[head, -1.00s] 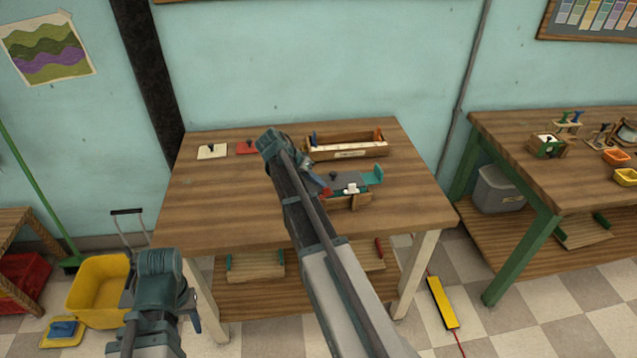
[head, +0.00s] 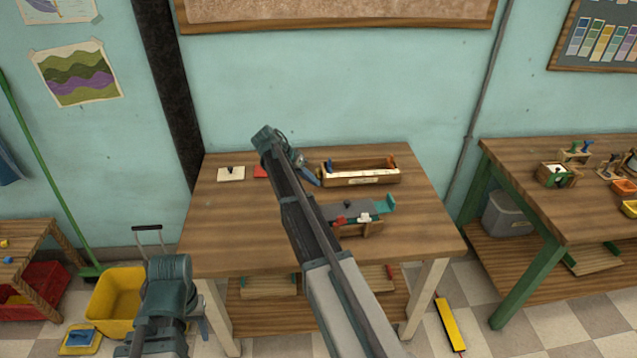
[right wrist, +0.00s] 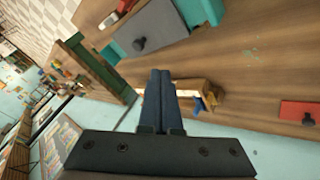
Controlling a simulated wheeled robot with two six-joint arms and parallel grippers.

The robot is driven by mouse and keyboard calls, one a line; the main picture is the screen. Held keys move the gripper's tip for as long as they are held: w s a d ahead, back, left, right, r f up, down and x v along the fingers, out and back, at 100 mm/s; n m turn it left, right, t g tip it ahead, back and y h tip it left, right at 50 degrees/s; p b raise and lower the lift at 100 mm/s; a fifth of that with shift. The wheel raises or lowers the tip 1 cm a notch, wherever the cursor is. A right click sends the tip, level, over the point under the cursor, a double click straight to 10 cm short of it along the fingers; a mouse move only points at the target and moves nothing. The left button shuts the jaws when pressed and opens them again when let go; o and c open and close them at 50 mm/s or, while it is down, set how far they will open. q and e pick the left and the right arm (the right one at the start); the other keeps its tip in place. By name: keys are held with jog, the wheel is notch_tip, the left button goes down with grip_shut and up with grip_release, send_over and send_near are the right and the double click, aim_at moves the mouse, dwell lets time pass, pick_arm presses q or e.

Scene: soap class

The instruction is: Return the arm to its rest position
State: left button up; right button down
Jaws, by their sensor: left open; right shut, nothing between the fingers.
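My right arm reaches over the wooden table (head: 225,255) in the head view. My right gripper (head: 309,176) is above the table, left of the open wooden tray and behind the grey-topped box. In the right wrist view, its two dark blue fingers (right wrist: 158,98) are pressed together with nothing between them. My left arm is at the lower left of the head view, in front of the table. Its gripper (head: 204,328) is mostly hidden behind the arm; it is open, and no object shows in it.
The grey-topped box (head: 350,212) has a teal end and a white piece at its front. The wooden tray (head: 360,180) stands behind it. A white plate (head: 231,174) and red plate (head: 261,171) lie at the back left. A yellow bucket (head: 112,300) stands on the floor.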

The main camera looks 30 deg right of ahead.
dwell(0.5)
jog(key=s+a+f+n+y, duration=0.2)
jog(key=s+a+n, duration=0.5)
jog(key=s+a, duration=0.8)
jog(key=s+a+f+n+t+y, duration=0.1)
jog(key=s+a+n+y, duration=0.3)
jog(key=s+a+n, duration=0.4)
jog(key=s+a+f, duration=0.1)
jog(key=s+a, duration=0.5)
jog(key=a, duration=0.5)
jog(key=shift+s+a+f, duration=0.15)
jog(key=shift+s, duration=0.25)
